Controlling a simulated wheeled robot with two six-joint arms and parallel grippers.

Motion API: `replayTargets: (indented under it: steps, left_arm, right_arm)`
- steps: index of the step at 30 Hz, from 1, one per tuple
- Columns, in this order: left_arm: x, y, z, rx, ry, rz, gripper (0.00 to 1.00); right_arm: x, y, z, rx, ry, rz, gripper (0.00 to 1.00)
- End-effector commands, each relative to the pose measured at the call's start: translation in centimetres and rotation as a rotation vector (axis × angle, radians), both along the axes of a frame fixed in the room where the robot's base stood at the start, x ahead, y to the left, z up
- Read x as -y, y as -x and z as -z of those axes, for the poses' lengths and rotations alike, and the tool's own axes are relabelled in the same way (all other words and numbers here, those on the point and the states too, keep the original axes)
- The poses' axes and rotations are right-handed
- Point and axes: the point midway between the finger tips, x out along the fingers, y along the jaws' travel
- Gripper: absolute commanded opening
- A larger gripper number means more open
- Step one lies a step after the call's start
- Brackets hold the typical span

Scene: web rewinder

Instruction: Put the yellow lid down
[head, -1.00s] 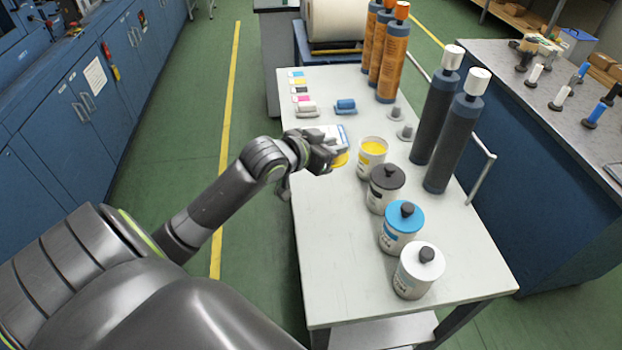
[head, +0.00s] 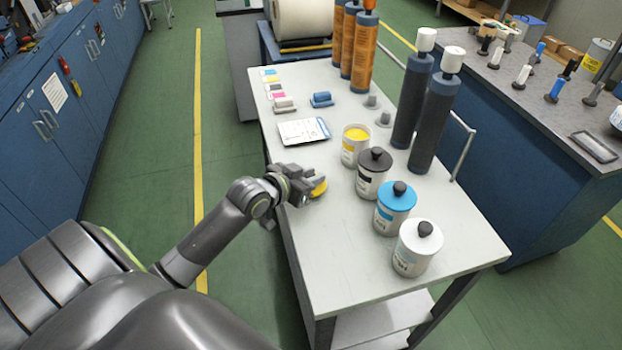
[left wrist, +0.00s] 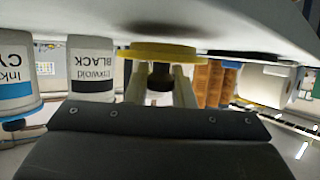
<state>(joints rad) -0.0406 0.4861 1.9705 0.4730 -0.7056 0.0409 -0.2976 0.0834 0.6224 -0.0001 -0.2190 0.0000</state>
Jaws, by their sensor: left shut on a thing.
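The yellow lid (head: 318,188) is at my left gripper (head: 303,186), over the left edge area of the white table, left of the black-lidded tub. In the left wrist view, which looks upside down, the lid (left wrist: 160,51) lies flat against or just off the table surface. My left gripper (left wrist: 160,88) is shut on its dark knob there. I cannot tell if lid and table touch. The open tub of yellow ink (head: 356,134) stands behind and to the right. My right gripper is not in view.
Tubs with black (head: 375,160), blue (head: 396,196) and white (head: 420,237) lids stand along the table's right side. A white card (head: 303,131) lies behind the gripper. Tall dark cartridges (head: 432,115) stand at the right edge. The front left of the table (head: 340,255) is clear.

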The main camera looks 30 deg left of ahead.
Motion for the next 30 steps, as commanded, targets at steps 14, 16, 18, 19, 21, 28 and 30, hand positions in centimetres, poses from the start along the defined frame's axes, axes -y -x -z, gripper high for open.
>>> replayTargets:
  steps: [14, 16, 18, 19, 21, 28, 30]
  left_arm:
    - [0.02, 0.0, 1.11, 0.001, 0.0, 0.0, 0.27]
    - [0.02, -0.01, 1.1, 0.001, 0.0, 0.0, 0.36]
    - [0.02, 0.0, 1.09, 0.001, 0.0, 0.0, 0.43]
    - [0.02, 0.0, 1.09, 0.001, 0.0, 0.0, 0.43]
    - [0.02, 0.0, 1.09, 0.001, 0.0, 0.0, 0.43]
    - [0.01, -0.01, 0.63, 0.001, -0.002, 0.001, 0.43]
    - [-0.12, 0.54, 0.56, 0.0, -0.003, 0.0, 0.43]
  right_arm:
    - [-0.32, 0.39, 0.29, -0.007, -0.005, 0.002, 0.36]
    - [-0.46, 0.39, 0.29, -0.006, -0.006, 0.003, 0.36]
    - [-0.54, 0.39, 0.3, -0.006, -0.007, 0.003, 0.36]
    - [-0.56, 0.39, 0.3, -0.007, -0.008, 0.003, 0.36]
    - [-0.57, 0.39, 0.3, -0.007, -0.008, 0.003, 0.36]
    - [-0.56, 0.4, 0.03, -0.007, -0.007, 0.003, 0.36]
    - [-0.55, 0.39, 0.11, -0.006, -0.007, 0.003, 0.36]
